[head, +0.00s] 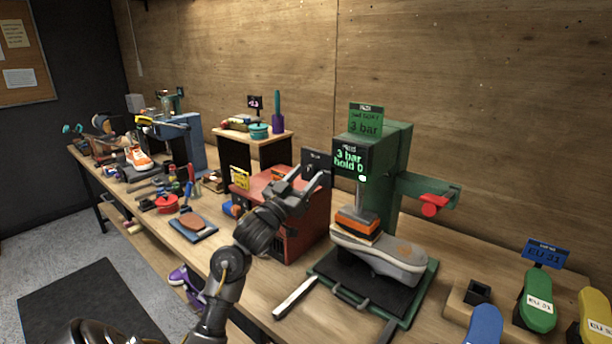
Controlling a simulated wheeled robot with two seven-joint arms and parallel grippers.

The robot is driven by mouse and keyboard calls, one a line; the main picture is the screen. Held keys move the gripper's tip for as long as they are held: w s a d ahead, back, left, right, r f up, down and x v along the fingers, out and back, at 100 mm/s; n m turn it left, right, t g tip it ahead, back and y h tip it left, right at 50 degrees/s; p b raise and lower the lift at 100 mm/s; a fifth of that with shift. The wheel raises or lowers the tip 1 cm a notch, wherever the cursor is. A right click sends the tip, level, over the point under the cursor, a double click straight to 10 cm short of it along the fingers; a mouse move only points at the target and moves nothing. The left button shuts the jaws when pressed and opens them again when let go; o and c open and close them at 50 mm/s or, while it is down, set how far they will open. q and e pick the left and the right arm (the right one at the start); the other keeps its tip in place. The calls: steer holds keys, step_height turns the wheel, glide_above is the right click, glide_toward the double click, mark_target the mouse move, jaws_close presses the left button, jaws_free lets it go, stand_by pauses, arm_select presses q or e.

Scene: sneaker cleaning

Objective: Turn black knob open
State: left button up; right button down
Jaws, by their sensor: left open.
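My left gripper (303,185) is open, its fingers up at the right end of the red box-shaped machine (277,190), in front of a dark panel (318,166). I cannot tell whether the fingers touch the machine. I cannot make out a black knob for certain; the gripper and wrist cover part of the machine's front. My right gripper is not in view.
A green press (392,160) stands right of the gripper, its display reading 3 bar, hold 0. A grey shoe (390,258) lies under it on a black tray.

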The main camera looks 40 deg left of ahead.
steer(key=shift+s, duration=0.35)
arm_select(q)
steer(key=c, duration=0.9)
steer(key=shift+d, duration=0.1)
steer(key=shift+c, duration=0.2)
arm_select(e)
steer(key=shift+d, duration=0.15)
